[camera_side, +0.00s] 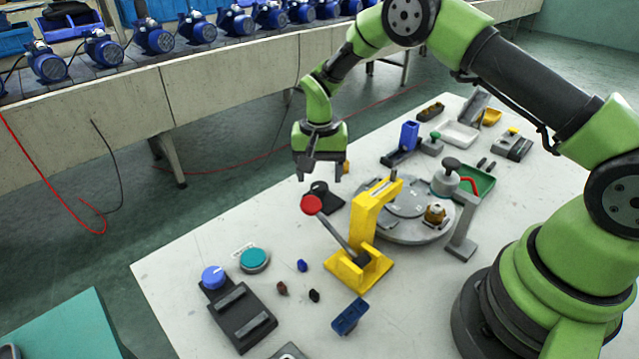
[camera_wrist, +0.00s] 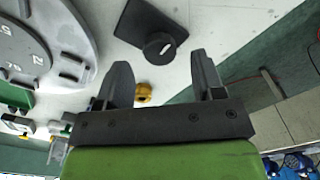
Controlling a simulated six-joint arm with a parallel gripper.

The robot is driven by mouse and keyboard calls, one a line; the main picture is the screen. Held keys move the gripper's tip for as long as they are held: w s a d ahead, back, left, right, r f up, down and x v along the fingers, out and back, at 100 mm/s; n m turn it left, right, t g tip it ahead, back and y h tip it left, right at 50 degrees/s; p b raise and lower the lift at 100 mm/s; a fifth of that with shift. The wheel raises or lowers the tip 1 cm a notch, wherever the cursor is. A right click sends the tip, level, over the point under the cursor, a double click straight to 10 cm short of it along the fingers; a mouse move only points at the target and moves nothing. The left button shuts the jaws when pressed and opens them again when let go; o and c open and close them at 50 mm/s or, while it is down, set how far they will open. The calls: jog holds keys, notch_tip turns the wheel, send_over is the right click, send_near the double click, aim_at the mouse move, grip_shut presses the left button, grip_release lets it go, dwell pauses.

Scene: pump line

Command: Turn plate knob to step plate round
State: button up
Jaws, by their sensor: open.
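A black round knob (camera_wrist: 159,47) with a white mark stands on a dark flat base, near the rim of the round grey plate (camera_wrist: 42,50) in the wrist view. In the side view the knob (camera_side: 319,187) sits at the table's far left edge, beside the plate (camera_side: 395,228). The plate carries numbers and raised dark bars. My gripper (camera_wrist: 162,72) is open and empty, its two fingers apart with the knob showing just beyond their tips. In the side view my gripper (camera_side: 320,177) hangs pointing down above the knob, apparently not touching it.
A yellow press (camera_side: 366,235) with a red-balled lever stands in front of the plate. A grey post (camera_side: 463,225) stands at its right. A small yellow-brown part (camera_wrist: 143,92) is near my left finger.

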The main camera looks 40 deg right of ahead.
aim_at(320, 185)
jog(key=shift+f, duration=1.7)
jog(key=shift+c, duration=0.2)
jog(key=c, duration=0.9)
jog(key=shift+o, duration=0.2)
